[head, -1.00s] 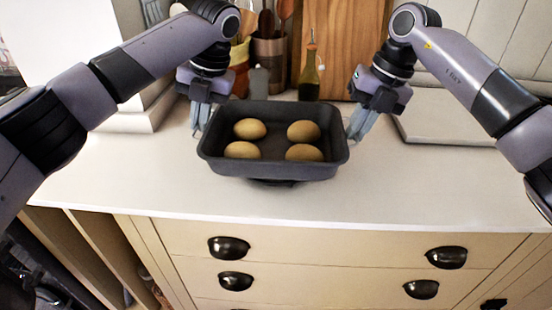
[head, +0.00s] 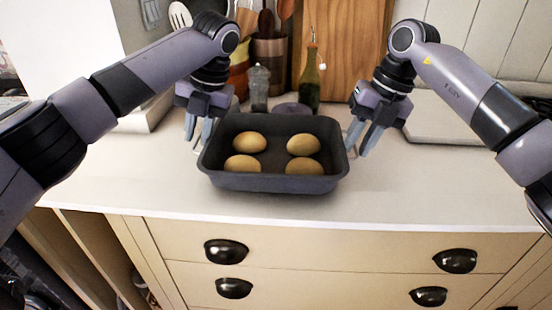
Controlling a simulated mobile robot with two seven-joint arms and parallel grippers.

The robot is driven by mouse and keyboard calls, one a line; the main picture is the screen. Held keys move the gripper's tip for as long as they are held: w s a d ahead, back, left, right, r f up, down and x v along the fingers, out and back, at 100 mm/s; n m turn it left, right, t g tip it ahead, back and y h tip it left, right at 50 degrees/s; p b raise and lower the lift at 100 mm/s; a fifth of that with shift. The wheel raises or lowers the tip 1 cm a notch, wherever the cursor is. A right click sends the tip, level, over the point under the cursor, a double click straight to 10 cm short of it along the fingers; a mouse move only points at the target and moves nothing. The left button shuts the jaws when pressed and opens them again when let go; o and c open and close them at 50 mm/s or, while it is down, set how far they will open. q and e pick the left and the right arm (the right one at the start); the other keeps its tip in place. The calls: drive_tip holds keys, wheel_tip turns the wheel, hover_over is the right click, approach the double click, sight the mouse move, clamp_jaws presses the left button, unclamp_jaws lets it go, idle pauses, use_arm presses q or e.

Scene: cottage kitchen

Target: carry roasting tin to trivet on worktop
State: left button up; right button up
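The dark grey roasting tin (head: 268,183) stands level near the middle of the white worktop, with several round, brown potato-like items inside. My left gripper (head: 198,138) is at the tin's left end, fingers apart and pointing down. My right gripper (head: 362,143) is at its right end, fingers also apart. Neither gripper is visibly clamped on the tin. A dark rounded thing (head: 291,109) shows just behind the tin's back rim. I cannot tell if it is the trivet. The surface directly under the tin is hidden.
A green-brown bottle (head: 311,80), a grey mill (head: 260,88) and utensil pots (head: 269,55) stand behind the tin. A wooden board (head: 350,45) leans at the back. A pale slab (head: 440,125) lies at right. The front worktop (head: 420,190) is clear above the drawers.

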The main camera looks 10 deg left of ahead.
use_arm(q)
drive_tip(key=shift+d, duration=0.3)
use_arm(e)
drive_tip(key=shift+a+r, duration=0.2)
drive_tip(key=shift+a, duration=0.15)
